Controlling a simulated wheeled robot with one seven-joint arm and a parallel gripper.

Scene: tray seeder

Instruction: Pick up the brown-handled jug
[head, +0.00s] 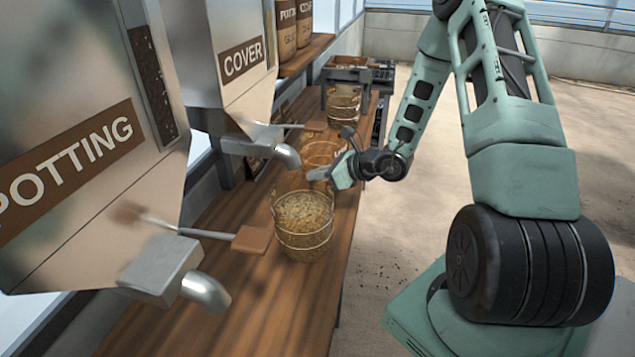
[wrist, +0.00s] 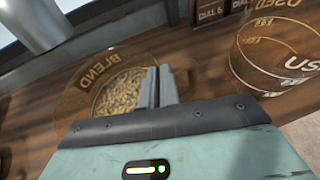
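In the head view, my gripper (head: 322,173) reaches in from the right to a clear jug (head: 322,152) in the middle of the bench. In the wrist view, a clear jug marked BLEND (wrist: 84,92) holds pale grain, and a brown part (wrist: 187,72), perhaps its handle, shows just right of the fingers. My gripper's fingers (wrist: 156,80) lie close together over this jug's right side. The fingers hide part of the jug, so I cannot tell whether anything is between them.
A grain-filled jug (head: 303,222) stands nearer on the wooden bench (head: 240,305); another jug (head: 343,105) stands farther back. Another clear jug (wrist: 280,55) is at the wrist view's right. The POTTING hopper (head: 85,180) and COVER hopper (head: 235,70) overhang the bench's left side. Open floor lies right.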

